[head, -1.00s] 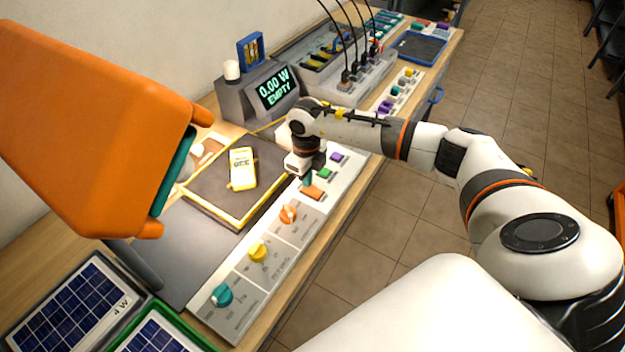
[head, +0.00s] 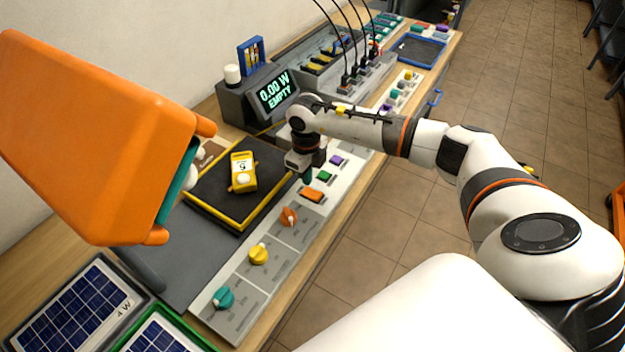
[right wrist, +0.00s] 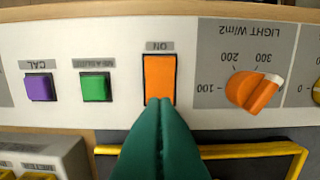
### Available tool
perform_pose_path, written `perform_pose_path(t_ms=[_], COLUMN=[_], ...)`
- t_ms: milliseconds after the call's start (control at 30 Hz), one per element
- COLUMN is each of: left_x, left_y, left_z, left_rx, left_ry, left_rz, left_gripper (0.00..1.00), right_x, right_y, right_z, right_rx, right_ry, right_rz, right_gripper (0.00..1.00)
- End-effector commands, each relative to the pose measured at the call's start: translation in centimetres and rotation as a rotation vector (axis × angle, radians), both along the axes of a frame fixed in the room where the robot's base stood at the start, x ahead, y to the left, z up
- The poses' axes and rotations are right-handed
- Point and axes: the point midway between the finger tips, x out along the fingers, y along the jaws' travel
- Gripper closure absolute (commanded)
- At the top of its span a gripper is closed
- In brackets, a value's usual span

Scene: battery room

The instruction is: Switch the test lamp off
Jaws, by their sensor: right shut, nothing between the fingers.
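The test lamp's orange hood (head: 95,140) fills the left of the head view, with a white bulb partly showing at its teal rim. The bulb looks unlit. The orange switch (head: 312,195) is on the light-grey control panel and also shows in the right wrist view (right wrist: 160,78) beside the word ON. My right gripper (head: 306,176) is shut and empty. Its teal fingertips (right wrist: 160,104) overlap the switch's lower edge in the wrist view; in the head view they are just beyond the switch, seemingly a little above the panel. My left gripper is not in view.
A yellow meter (head: 243,178) lies on the yellow-edged dark pad (head: 215,207). Green (right wrist: 95,88) and purple (right wrist: 39,88) buttons flank the switch on one side, the orange knob (right wrist: 252,92) on the other. A display (head: 277,92) reads 0.00 W EMPTY.

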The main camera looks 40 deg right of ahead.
Motion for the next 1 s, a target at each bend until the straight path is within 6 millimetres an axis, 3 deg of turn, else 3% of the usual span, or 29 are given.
perform_pose_path(t_ms=[467, 1000], left_x=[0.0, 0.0], left_y=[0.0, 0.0], left_z=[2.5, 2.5], left_rx=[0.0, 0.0], left_ry=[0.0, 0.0], left_rz=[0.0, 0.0], left_gripper=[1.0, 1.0], right_x=[0.0, 0.0], right_y=[0.0, 0.0], right_z=[4.0, 4.1], right_rx=[-0.001, 0.0], right_ry=[-0.001, 0.0], right_rz=[0.0, 0.0], right_gripper=[1.0, 1.0])
